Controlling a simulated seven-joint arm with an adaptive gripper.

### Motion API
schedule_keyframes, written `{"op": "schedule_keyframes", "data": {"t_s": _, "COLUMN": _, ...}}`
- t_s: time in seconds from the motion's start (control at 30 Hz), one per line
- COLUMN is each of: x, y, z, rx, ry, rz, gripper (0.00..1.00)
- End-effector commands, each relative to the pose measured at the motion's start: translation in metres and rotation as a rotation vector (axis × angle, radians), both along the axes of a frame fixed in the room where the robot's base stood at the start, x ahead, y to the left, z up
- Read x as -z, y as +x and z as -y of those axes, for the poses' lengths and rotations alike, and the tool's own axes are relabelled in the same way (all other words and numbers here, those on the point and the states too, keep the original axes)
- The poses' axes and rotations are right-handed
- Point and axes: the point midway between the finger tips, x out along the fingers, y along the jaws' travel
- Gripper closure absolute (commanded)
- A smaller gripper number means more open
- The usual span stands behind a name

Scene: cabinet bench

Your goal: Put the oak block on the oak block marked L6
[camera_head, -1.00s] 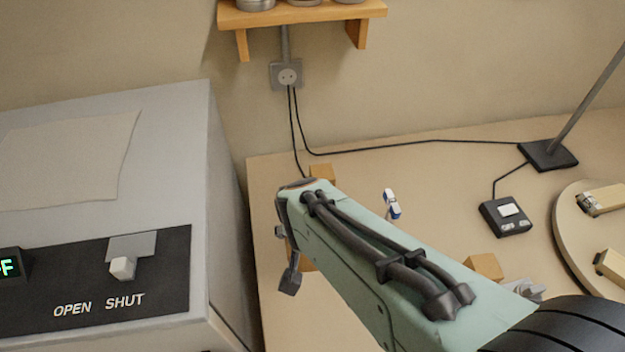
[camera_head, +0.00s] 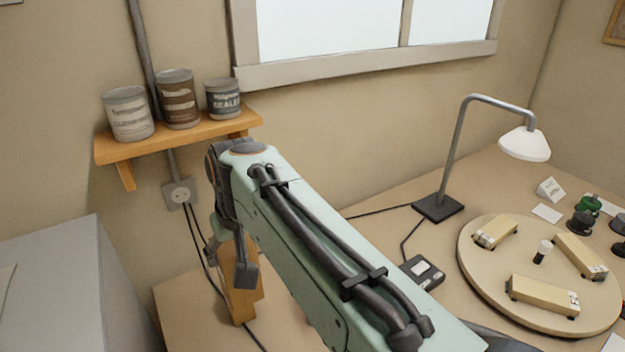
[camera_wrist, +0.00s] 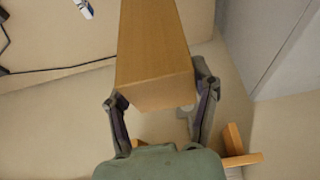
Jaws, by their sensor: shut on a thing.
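My gripper (camera_head: 236,262) is shut on an oak block (camera_head: 240,300), held at the left part of the head view. The block hangs below the fingers and my forearm hides part of it. In the wrist view the oak block (camera_wrist: 152,45) is a long plain piece between the two fingers of my gripper (camera_wrist: 160,94). Pale wooden blocks lie on a round board: one at the front (camera_head: 543,296) with a dark mark on its end, one at the right (camera_head: 580,257) and one at the back (camera_head: 495,232). I cannot read L6 on any of them.
The round board (camera_head: 470,270) also bears a small black-and-white piece (camera_head: 543,251). A lamp (camera_head: 438,207) and a black box (camera_head: 422,271) stand to its left. A shelf with cans (camera_head: 180,141) is behind my gripper. A grey cabinet (camera_head: 75,290) is at lower left.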

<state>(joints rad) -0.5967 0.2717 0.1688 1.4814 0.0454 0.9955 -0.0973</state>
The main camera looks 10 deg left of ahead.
Motion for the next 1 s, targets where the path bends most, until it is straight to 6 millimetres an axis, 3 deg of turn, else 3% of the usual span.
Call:
{"op": "schedule_keyframes", "data": {"t_s": 0.13, "x": 0.011, "y": 0.019, "z": -0.005, "rx": 0.019, "ry": 0.0, "rz": -0.002, "gripper": 0.81}}
{"op": "schedule_keyframes", "data": {"t_s": 0.4, "x": 0.045, "y": 0.073, "z": -0.053, "rx": 0.019, "ry": 0.0, "rz": -0.001, "gripper": 0.81}}
{"op": "schedule_keyframes", "data": {"t_s": 0.5, "x": 0.067, "y": 0.086, "z": -0.064, "rx": 0.019, "ry": -0.003, "rz": -0.003, "gripper": 0.81}}
{"op": "schedule_keyframes", "data": {"t_s": 0.7, "x": 0.092, "y": 0.104, "z": -0.08, "rx": 0.019, "ry": 0.001, "rz": 0.0, "gripper": 0.81}}
{"op": "schedule_keyframes", "data": {"t_s": 0.87, "x": 0.101, "y": 0.109, "z": -0.085, "rx": 0.019, "ry": 0.001, "rz": 0.0, "gripper": 0.81}}
{"op": "schedule_keyframes", "data": {"t_s": 1.0, "x": 0.121, "y": 0.11, "z": -0.085, "rx": 0.019, "ry": -0.002, "rz": -0.002, "gripper": 0.81}}
